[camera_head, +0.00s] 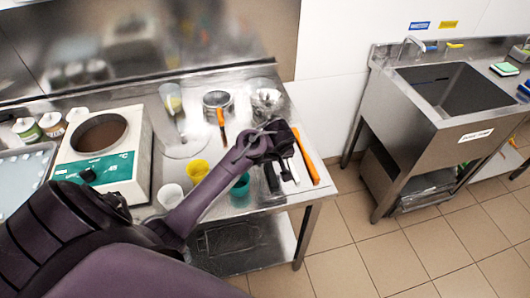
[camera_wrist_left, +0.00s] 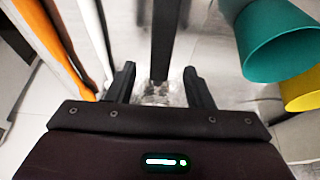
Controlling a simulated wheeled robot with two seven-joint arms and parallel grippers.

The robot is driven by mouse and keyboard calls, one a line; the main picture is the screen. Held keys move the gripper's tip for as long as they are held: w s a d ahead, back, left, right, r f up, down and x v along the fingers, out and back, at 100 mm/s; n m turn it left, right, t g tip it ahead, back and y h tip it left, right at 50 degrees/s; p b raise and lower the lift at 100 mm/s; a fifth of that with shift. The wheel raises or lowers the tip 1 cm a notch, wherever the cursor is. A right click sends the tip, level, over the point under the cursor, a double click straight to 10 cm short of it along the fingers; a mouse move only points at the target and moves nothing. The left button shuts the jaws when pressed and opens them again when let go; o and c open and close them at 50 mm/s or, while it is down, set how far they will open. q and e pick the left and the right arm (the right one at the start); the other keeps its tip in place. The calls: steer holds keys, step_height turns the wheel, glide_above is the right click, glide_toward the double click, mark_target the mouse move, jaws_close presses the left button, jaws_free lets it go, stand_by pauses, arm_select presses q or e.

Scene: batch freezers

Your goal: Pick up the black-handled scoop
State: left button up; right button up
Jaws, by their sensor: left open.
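The black-handled scoop shows in the left wrist view as a long black handle (camera_wrist_left: 163,40) reaching in between my fingers. In the head view its dark handle (camera_head: 272,179) shows just below my gripper, near the steel table's front right corner. My left gripper (camera_head: 281,157) is over it; in the left wrist view its two black fingers (camera_wrist_left: 160,86) stand apart, one on each side of the handle, with gaps visible. I cannot tell how far above the handle they are. The scoop's head is not clearly visible. My right gripper is not in view.
An orange-handled tool (camera_head: 305,157) and a white-handled one (camera_head: 291,170) lie close to the right of the black handle. A teal cup (camera_head: 240,187) and yellow cup (camera_head: 197,170) stand to its left. A batch freezer (camera_head: 140,150) is farther left. A sink (camera_head: 455,90) stands apart at right.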

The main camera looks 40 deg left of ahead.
arm_select(q)
steer(key=shift+x, duration=1.2)
jaws_close()
steer(key=shift+r, duration=0.6)
step_height(320, 180, up, 19)
steer(key=b, duration=0.1)
steer(key=shift+b, duration=0.35)
